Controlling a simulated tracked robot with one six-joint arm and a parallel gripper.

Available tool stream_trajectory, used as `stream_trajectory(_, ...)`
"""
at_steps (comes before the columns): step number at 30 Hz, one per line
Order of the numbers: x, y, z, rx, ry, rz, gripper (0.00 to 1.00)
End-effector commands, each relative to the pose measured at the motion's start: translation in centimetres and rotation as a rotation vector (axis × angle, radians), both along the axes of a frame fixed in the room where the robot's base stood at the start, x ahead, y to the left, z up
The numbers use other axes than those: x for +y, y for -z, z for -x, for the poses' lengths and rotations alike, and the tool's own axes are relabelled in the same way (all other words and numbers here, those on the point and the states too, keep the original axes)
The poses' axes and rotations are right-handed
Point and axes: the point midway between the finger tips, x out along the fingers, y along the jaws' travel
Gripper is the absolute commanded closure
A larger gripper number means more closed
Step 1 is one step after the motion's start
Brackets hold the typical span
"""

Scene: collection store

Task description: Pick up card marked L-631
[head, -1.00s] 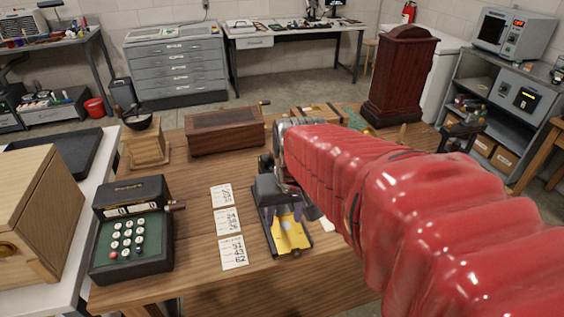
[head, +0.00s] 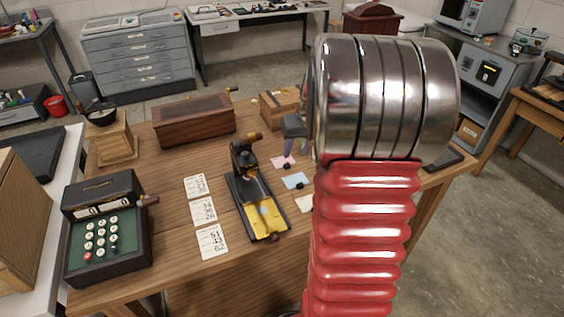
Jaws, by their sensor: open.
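Three small coloured cards lie on the wooden table right of centre: a pink card (head: 283,162), a blue card (head: 295,180) and a cream card (head: 304,203). The pink and blue ones each have a small dark piece at the edge. No L-631 marking is legible on any of them. My gripper (head: 300,148) is open, seen partly beyond the silver end of my red-sleeved arm. It appears above the table near the pink and blue cards; its height is hard to judge. My arm hides the table to the right of the cards.
A black hand press with a yellow bed (head: 262,215) stands left of the cards. White number cards (head: 204,210) lie further left, beside an adding machine (head: 106,230). A brown wooden box (head: 195,122) and a smaller box (head: 281,104) stand behind.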

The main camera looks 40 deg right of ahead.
Motion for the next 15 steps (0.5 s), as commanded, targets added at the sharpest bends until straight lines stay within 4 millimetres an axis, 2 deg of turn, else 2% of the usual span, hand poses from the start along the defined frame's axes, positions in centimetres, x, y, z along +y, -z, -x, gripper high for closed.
stream_trajectory(1,-0.38,-0.88,-0.65,-0.02,-0.021,0.021,0.59)
stream_trajectory(3,-0.57,-1.18,-0.98,-0.029,-0.05,0.04,0.59)
stream_trajectory(15,-0.57,-1.19,-1.04,-0.028,-0.092,0.058,0.59)
